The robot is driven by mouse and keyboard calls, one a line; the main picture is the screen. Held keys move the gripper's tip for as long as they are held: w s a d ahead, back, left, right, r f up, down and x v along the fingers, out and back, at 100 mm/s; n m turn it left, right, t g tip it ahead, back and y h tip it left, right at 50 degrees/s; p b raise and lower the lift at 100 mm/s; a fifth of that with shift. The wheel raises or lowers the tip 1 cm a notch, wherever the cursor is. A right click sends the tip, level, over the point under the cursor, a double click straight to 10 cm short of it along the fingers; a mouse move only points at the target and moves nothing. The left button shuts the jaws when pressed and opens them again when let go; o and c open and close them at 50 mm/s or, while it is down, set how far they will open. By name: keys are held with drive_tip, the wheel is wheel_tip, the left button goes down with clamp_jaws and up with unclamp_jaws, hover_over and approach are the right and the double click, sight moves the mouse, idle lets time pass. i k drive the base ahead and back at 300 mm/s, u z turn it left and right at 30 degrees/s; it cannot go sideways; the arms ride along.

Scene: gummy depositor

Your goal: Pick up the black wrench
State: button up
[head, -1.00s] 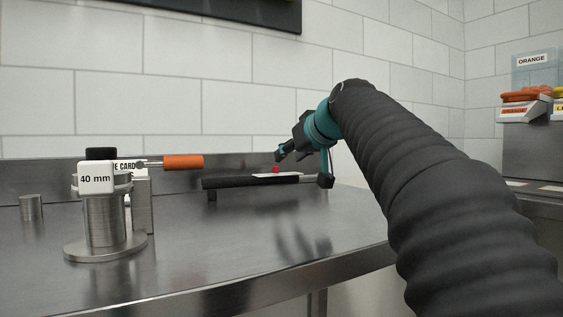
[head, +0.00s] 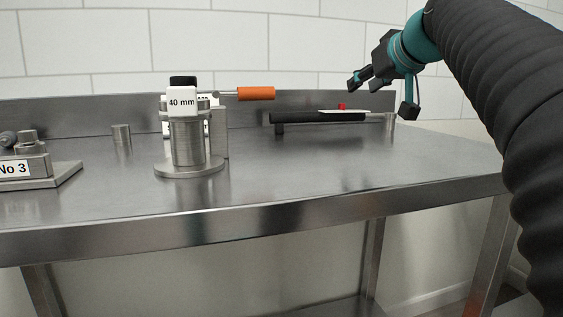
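A long tool with a black handle (head: 318,117), a pale plate and a small red part lies level, slightly raised, at the back of the steel bench; it looks like the black wrench. Its right end meets a short metal post. My gripper (head: 382,97) is open and empty, above the tool's right half. Its left finger is above the pale part, and its right finger hangs lower, near the right end. I cannot tell how far apart in depth they are.
A metal stand with a white "40 mm" block (head: 181,102) stands left of the tool. An orange-handled tool (head: 256,94) is behind it. A small metal cylinder (head: 122,135) and a "No 3" block (head: 22,168) are farther left. The bench (head: 330,165) is clear in front.

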sight(278, 118)
drive_tip(key=k, duration=0.95)
drive_tip(key=z, duration=0.05)
